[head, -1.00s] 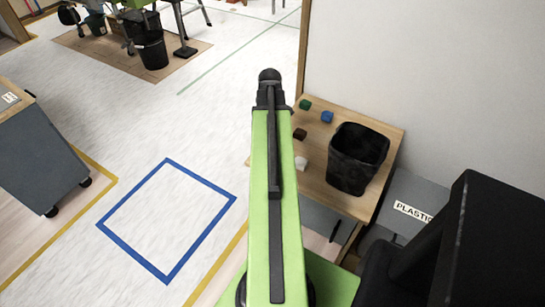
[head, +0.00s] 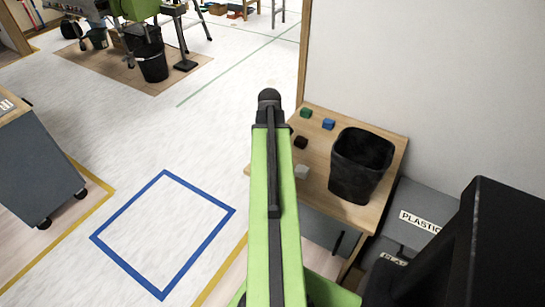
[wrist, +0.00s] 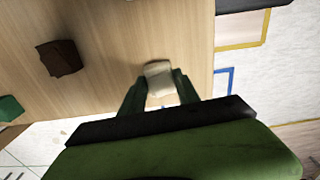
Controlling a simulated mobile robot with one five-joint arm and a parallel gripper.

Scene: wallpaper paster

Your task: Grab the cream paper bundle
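The cream paper bundle (wrist: 158,77) is a small pale block on the wooden table in the wrist view. It also shows as a pale block (head: 301,172) on the table, just right of my arm, in the head view. My gripper (wrist: 160,75) has its two dark green fingers apart, one on each side of the bundle. The fingertips are very close to its sides; I cannot tell whether they touch it. In the head view my arm hides the gripper.
On the wooden table (head: 314,193) are a dark brown block (head: 300,142), a green block (head: 305,112), a blue block (head: 328,124) and a black bin (head: 361,165). A wall stands behind it. Grey boxes (head: 413,214) are to the right. Open floor lies left.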

